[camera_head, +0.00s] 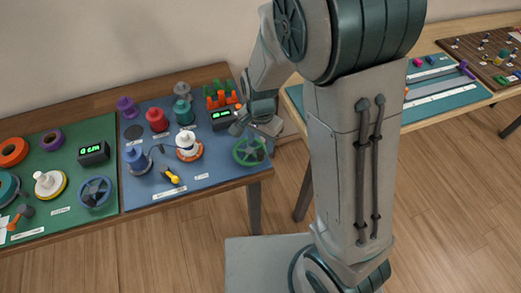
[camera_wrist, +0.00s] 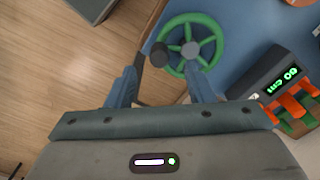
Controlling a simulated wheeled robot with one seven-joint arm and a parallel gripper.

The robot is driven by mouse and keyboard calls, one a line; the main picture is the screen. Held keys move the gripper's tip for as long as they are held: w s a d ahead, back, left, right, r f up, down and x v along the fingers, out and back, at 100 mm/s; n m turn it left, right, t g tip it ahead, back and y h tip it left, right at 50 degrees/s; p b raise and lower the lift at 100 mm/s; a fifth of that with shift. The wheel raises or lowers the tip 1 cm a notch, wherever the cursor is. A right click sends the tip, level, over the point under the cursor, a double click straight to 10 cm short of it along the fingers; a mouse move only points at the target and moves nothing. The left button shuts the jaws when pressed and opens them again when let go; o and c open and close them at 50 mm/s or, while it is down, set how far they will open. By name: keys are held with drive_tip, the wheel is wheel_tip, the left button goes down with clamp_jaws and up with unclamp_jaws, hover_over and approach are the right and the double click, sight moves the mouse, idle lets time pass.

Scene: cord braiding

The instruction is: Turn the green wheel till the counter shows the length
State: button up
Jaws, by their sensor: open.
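The green wheel (camera_head: 250,151) lies flat at the right front corner of the blue mat. In the wrist view the green wheel (camera_wrist: 213,38) shows a grey hub and a dark knob (camera_wrist: 159,54) on its left rim. The counter (camera_head: 223,118) is a black box behind the wheel; in the wrist view its display (camera_wrist: 283,81) reads "60 cm" in green, seen turned. My gripper (camera_head: 262,127) is above and behind the wheel. In the wrist view my gripper (camera_wrist: 163,82) has its fingers apart, with the knob just beyond and between them. Nothing is held.
A second station on a green mat (camera_head: 65,165) is farther left.

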sight(260, 151)
drive_tip(key=shift+f, duration=3.15)
clamp_jaws()
